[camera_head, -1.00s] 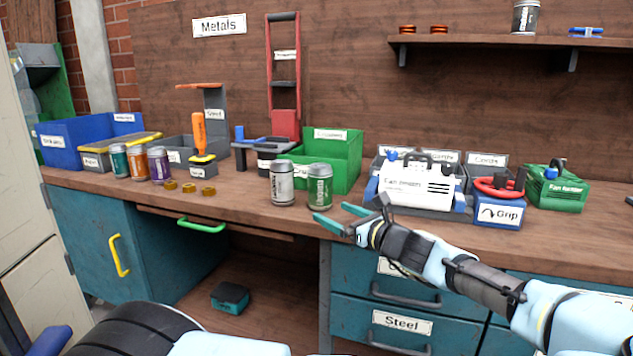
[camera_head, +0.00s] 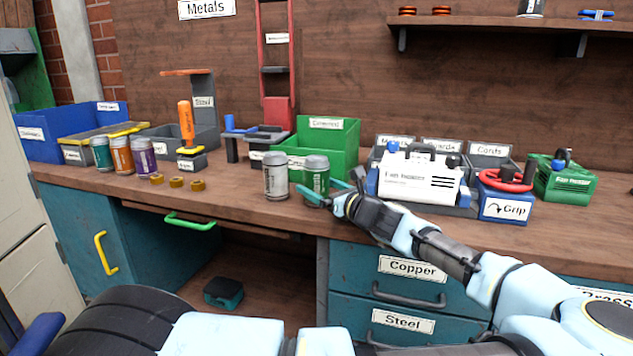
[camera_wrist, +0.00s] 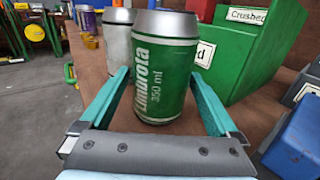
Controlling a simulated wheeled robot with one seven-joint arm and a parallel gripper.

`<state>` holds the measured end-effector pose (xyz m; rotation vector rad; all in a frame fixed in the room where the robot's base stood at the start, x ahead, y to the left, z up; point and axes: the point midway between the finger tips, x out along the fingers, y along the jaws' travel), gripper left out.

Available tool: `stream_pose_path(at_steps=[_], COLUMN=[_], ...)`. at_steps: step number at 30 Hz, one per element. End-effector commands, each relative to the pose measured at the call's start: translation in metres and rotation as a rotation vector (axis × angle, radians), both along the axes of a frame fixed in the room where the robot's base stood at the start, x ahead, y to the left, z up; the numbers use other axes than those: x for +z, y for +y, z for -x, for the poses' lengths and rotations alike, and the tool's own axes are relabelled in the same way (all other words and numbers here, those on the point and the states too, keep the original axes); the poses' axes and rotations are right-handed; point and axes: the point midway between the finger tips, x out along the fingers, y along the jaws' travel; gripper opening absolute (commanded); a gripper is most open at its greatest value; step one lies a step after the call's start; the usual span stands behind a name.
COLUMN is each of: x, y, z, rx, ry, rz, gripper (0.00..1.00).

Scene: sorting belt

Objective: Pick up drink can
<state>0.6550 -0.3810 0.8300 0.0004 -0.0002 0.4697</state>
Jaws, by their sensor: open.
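A green drink can (camera_head: 316,178) with a grey top stands upright on the wooden bench, and a white-grey can (camera_head: 276,176) stands just left of it. My gripper (camera_head: 320,192) is open, with its teal fingers on either side of the green can. In the wrist view the green can (camera_wrist: 163,72) shows its label "350 ml" between the two fingers (camera_wrist: 165,98), with a visible gap near the right finger. Whether the left finger touches it I cannot tell. The white can (camera_wrist: 117,40) is partly hidden behind it.
A green bin (camera_head: 328,148) stands close behind the cans. A white machine (camera_head: 420,178) is to the right. Teal, orange and purple cans (camera_head: 143,158) stand further left, near several small brass rings (camera_head: 177,182). The bench front between the rings and the cans is clear.

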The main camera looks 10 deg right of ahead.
Motion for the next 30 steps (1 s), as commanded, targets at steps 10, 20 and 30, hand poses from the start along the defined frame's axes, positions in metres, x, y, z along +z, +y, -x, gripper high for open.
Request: stream_pose_path(at_steps=[10,20,30], x=[0.001,0.0,0.0], y=[0.018,0.018,0.018], z=[-0.036,-0.036,-0.036], rx=[0.001,0.0,0.0], ry=[-0.001,0.0,0.0], rz=[0.0,0.0,0.0], gripper=[0.96,0.82,0.44])
